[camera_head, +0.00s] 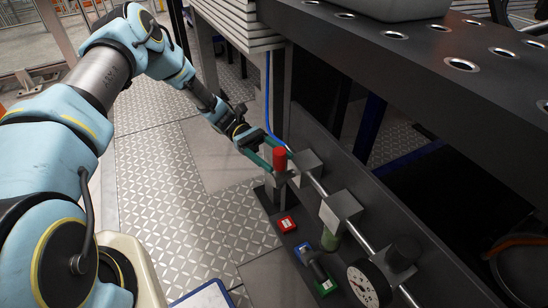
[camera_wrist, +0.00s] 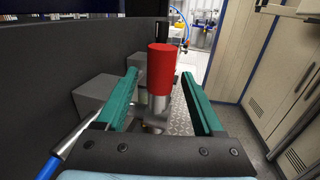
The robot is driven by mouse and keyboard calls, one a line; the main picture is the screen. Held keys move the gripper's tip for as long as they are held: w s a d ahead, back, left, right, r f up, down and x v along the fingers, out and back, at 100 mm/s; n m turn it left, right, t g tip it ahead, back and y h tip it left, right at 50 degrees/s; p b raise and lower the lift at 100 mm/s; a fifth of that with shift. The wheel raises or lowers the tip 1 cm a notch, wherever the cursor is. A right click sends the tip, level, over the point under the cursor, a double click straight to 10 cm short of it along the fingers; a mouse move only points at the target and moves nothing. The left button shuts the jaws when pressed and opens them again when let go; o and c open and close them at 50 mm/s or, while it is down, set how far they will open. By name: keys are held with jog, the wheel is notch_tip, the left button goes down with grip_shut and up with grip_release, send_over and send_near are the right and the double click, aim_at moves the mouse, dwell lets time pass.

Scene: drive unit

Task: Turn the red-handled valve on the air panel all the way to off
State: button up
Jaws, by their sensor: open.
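The red valve handle (camera_head: 280,158) stands upright on the air panel's pipe in the head view. In the wrist view the red handle (camera_wrist: 161,69) is a red cylinder on a grey metal stem. My gripper (camera_head: 267,152) is at the valve. In the wrist view its two green fingers (camera_wrist: 158,92) are open, one on each side of the handle and stem. The lower valve body is partly hidden by the gripper.
Grey blocks (camera_head: 341,207) and a pressure gauge (camera_head: 368,284) sit along the pipe to the right. A red box (camera_head: 286,224) lies below the valve. A dark perforated table (camera_head: 440,75) overhangs at the upper right. The patterned floor (camera_head: 160,190) at left is clear.

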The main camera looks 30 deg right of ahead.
jog(key=shift+w, duration=0.1)
jog(key=w+a+b, duration=0.1)
jog(key=w+b, duration=0.1)
jog(key=w, duration=0.8)
jog(key=shift+w+a+f, duration=0.15)
jog(key=shift+w+a, duration=0.1)
jog(key=shift+w, duration=0.05)
jog(key=w+a+r+t+y, duration=0.15)
jog(key=a+r+t, duration=0.35)
jog(key=a, duration=0.5)
jog(key=w+a+r+t, duration=0.2)
jog(key=a+t, duration=0.5)
jog(key=a, duration=0.2)
jog(key=s+a+r+m+t, duration=0.1)
jog(key=s+a+r+t, duration=0.2)
jog(key=a, duration=0.5)
jog(key=s+a+r+m+t, duration=0.2)
jog(key=a+r+t, duration=0.25)
jog(key=a, duration=0.35)
notch_tip(320, 180, up, 13)
jog(key=p, duration=1.4)
jog(key=shift+w+r+y, duration=0.2)
jog(key=shift+w+y, duration=0.15)
jog(key=shift+y, duration=0.1)
